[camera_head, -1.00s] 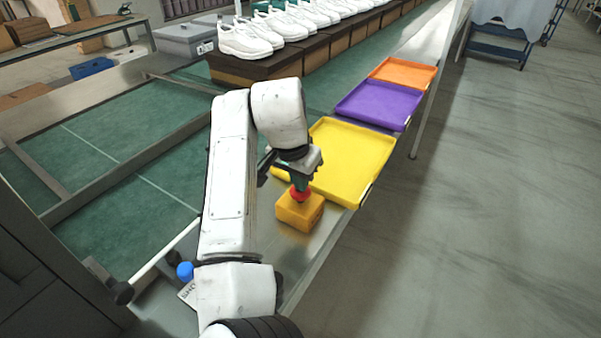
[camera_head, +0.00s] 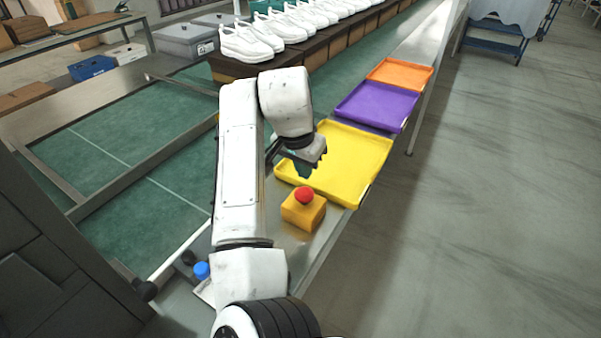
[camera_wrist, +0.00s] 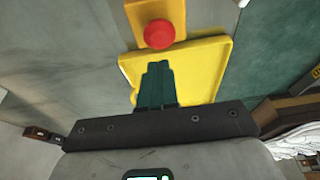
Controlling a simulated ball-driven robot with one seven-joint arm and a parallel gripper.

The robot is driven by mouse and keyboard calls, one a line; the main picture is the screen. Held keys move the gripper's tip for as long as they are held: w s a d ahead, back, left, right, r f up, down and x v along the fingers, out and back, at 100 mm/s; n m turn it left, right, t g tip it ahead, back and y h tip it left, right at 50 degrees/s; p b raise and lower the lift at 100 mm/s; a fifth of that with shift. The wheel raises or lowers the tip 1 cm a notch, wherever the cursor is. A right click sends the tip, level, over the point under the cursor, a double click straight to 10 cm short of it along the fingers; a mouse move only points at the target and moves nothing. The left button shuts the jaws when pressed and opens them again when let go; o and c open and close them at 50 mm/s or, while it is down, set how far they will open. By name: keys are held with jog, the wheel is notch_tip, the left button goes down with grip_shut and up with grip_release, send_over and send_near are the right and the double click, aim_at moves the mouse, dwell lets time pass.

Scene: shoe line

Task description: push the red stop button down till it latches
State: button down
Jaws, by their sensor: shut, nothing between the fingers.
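The red stop button (camera_head: 304,195) sits on top of a yellow box (camera_head: 303,213) on the metal ledge. In the wrist view the red button (camera_wrist: 159,34) and its yellow box (camera_wrist: 143,10) show at the top, past the fingertips. My gripper (camera_head: 302,172) is shut and empty, above and a little behind the button, with a visible gap between them. Its green fingers are pressed together in the wrist view (camera_wrist: 157,68). I cannot tell from these views whether the button is latched.
A yellow tray (camera_head: 374,178) lies just behind the box, with a purple tray (camera_head: 376,103) and an orange tray (camera_head: 401,74) beyond. White shoes (camera_head: 245,43) stand in a row on boxes over the green belt.

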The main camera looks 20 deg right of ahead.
jog(key=v, duration=0.8)
jog(key=shift+r, duration=0.4)
